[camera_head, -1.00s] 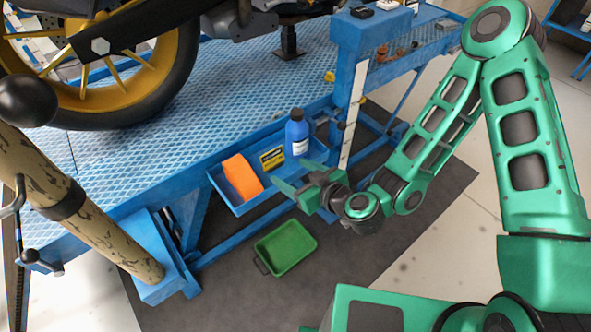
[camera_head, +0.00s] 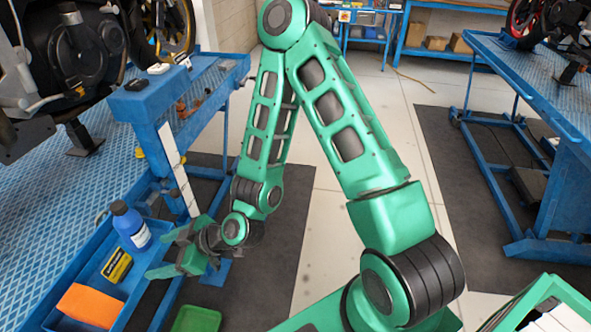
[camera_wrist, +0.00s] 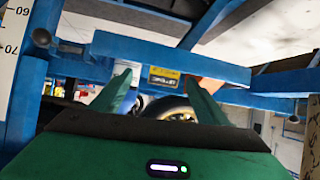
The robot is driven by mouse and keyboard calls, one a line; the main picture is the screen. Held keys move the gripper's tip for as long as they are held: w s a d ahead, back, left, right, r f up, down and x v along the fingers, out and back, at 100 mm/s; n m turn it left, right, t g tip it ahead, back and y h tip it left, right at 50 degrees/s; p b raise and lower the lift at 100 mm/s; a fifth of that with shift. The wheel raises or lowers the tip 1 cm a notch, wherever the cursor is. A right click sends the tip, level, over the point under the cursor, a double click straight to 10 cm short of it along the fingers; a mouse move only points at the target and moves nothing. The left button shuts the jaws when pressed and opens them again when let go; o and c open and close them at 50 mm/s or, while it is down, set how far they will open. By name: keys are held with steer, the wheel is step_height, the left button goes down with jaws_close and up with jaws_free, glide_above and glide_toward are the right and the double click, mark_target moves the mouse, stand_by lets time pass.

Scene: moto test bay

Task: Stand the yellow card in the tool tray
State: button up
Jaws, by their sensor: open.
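The yellow card (camera_head: 117,265), yellow with a dark face, is in the blue tool tray (camera_head: 133,298) at the lower left of the head view. I cannot tell whether it lies flat or leans. In the wrist view the card (camera_wrist: 164,77) shows between my fingers, beyond their tips. My gripper (camera_head: 163,254) is open and empty, to the right of the card at the tray's outer side, apart from the card. In the wrist view my gripper (camera_wrist: 161,84) has its two green fingers spread.
A blue bottle (camera_head: 131,226) stands behind the card, and an orange block (camera_head: 90,306) lies in front of it. A blue lift post (camera_head: 158,135) rises beside the tray. A green bin (camera_head: 196,319) is on the floor below. Open floor lies right of my arm.

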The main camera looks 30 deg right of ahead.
steer(key=d+r+m+g+h, duration=0.2)
steer(key=d+r+m+h, duration=0.15)
steer(key=d, duration=1.25)
steer(key=d+r+m+g+h, duration=0.1)
steer(key=d+r+m+h, duration=0.3)
steer(key=d, duration=1.3)
steer(key=s+d+r+m+g, duration=0.1)
steer(key=s+d+r+m, duration=0.2)
steer(key=s, duration=0.4)
steer(key=s+d+r+m+g+h, duration=0.1)
steer(key=s+d+r+m, duration=0.3)
steer(key=s+d+r, duration=0.1)
steer(key=s+d+r+m+g+h, duration=0.1)
steer(key=s+d+r+m, duration=0.2)
steer(key=s, duration=0.6)
steer(key=d+r, duration=0.2)
steer(key=d, duration=0.1)
steer(key=shift+s+m+g, duration=0.3)
steer(key=shift+s+m, duration=0.05)
